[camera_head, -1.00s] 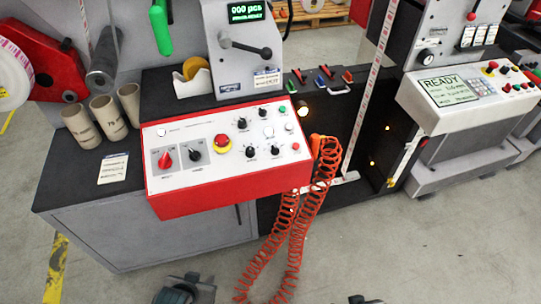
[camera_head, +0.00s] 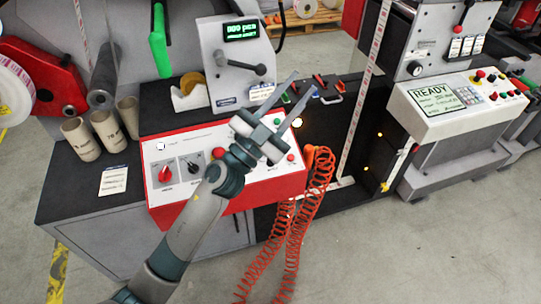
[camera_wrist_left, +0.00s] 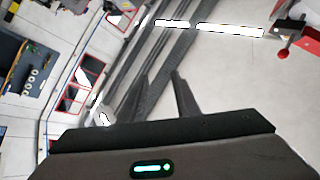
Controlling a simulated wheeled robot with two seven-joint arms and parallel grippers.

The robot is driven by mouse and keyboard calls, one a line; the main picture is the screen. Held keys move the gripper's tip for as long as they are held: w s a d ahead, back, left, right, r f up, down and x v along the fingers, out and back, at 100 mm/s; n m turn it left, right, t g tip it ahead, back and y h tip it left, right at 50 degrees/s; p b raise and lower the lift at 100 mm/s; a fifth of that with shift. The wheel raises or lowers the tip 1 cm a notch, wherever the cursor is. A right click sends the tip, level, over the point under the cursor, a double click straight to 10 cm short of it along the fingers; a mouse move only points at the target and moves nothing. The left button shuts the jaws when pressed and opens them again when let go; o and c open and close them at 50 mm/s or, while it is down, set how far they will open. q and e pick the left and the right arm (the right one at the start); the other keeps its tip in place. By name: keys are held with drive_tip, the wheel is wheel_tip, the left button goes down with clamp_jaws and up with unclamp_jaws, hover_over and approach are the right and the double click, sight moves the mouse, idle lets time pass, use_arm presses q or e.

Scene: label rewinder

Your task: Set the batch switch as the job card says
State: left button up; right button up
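The control panel, white-topped with a red front (camera_head: 238,203), has a red rotary knob (camera_head: 165,173) and a black rotary knob (camera_head: 193,166) on its left. Their labels are too small to read, so I cannot tell which control is the batch switch. My left gripper (camera_head: 306,81) is open and empty, above the panel's right part; it and its arm hide most of the small knobs there. Its spread fingers also show in the left wrist view (camera_wrist_left: 160,78). A white card (camera_head: 114,181) lies on the dark top left of the panel; its print is unreadable. My right gripper is out of view.
A grey unit with a green-lit display (camera_head: 241,30) and a black lever (camera_head: 248,62) stands behind the panel. Cardboard cores (camera_head: 80,138) stand at left. An orange coiled hose (camera_head: 318,180) hangs at the panel's right end. A second console (camera_head: 436,97) shows READY.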

use_arm(q)
drive_tip(key=s+d+f+m+g, duration=0.2)
drive_tip(key=d+f+m+g, duration=0.1)
drive_tip(key=d+m+g, duration=0.45)
drive_tip(key=s+d+f+m+g, duration=0.2)
drive_tip(key=s+d+m+g, duration=0.1)
drive_tip(key=d+m+g, duration=0.5)
drive_tip(key=w+a+f+g+y, duration=0.2)
drive_tip(key=w+a+f+y, duration=0.2)
drive_tip(key=a+f+y, duration=0.3)
drive_tip(key=w+a+n+t+y, duration=0.1)
drive_tip(key=w+a+y, duration=0.3)
drive_tip(key=a, duration=0.3)
drive_tip(key=w+a+f+n+t+y, duration=0.1)
drive_tip(key=w+a+n+y, duration=0.1)
drive_tip(key=w+a+y, duration=0.2)
drive_tip(key=a+y, duration=0.2)
drive_tip(key=a, duration=0.2)
drive_tip(key=shift+w, duration=0.4)
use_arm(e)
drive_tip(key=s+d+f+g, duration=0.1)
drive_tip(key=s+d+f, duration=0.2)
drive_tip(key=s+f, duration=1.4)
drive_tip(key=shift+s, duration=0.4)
use_arm(q)
drive_tip(key=shift+f+n, duration=0.2)
drive_tip(key=shift+n, duration=0.05)
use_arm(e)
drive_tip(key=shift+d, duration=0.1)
